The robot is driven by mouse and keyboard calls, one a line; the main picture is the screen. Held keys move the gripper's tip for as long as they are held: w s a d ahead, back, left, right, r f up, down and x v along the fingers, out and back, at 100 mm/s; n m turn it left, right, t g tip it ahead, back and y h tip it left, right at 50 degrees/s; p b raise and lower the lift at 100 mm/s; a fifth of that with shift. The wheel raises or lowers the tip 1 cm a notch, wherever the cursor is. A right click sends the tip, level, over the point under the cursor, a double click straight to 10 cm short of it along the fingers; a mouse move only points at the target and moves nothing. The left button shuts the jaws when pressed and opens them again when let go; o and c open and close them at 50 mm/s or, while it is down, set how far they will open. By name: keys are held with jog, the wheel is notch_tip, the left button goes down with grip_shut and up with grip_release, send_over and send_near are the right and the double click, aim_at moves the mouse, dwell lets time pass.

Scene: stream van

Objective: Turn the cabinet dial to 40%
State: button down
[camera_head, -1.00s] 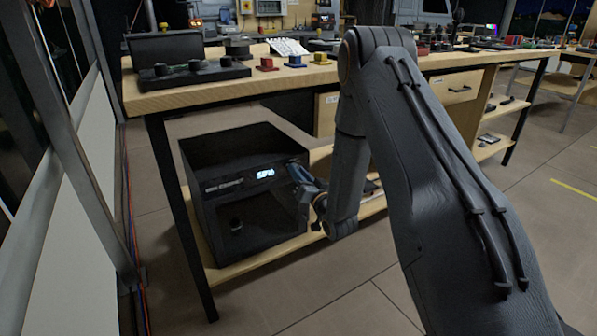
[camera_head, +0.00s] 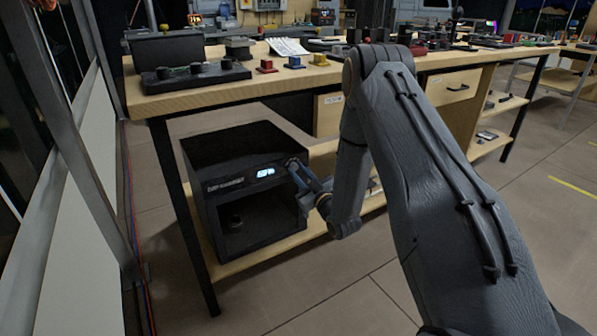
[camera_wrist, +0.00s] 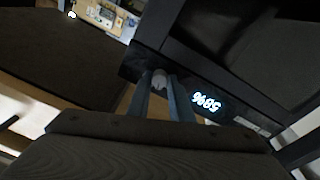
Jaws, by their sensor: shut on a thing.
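The dark cabinet (camera_head: 215,228) stands on the lower shelf of the workbench, with an open front bay. Its lit display (camera_head: 266,172) is too blurred to read in the head view. In the wrist view the display (camera_wrist: 205,102) appears upside down and seems to read 58%.
The workbench top (camera_head: 300,75) overhangs the cabinet, and a bench leg (camera_head: 180,215) stands close to its left side. A small dark round object (camera_head: 236,221) sits in the cabinet's bay. The floor in front is clear.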

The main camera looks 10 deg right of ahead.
jog(key=shift+n, duration=0.4)
jog(key=c, duration=1.6)
grip_release()
jog(key=p+v, duration=0.1)
jog(key=v, duration=0.7)
jog(key=shift+w, duration=0.1)
